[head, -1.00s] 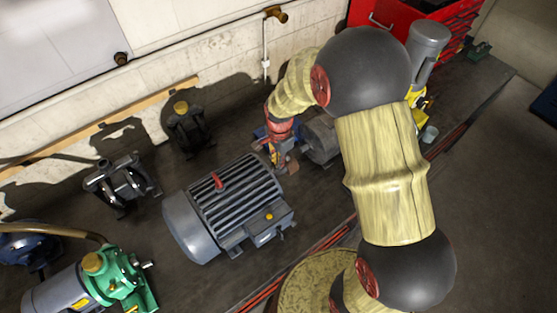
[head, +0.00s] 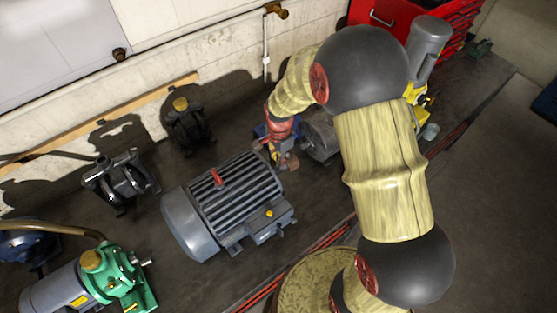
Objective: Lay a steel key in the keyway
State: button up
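A large grey finned motor (head: 225,205) with a red lifting eye lies in the middle of the bench. My gripper (head: 285,163) is at the end of my arm, low beside the right end of this motor, where a shaft would be. A small brownish piece shows at the fingertips, but I cannot tell what it is. The fingers are too small and partly covered to show whether they are open or shut. I cannot make out the steel key or the keyway. A second grey motor (head: 320,139) stands just right of my gripper, partly behind my arm.
Dark pump units (head: 186,127) and (head: 120,183) stand along the wall at the left. A green pump (head: 128,282) is at the lower left. A red tool chest (head: 385,18) and a grey upright cylinder (head: 427,45) stand at the back right. Bench floor is bare between the motors.

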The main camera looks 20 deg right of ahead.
jog(key=o, duration=0.5)
notch_tip(320, 180, up, 12)
jog(key=shift+s, duration=0.15)
dwell(0.5)
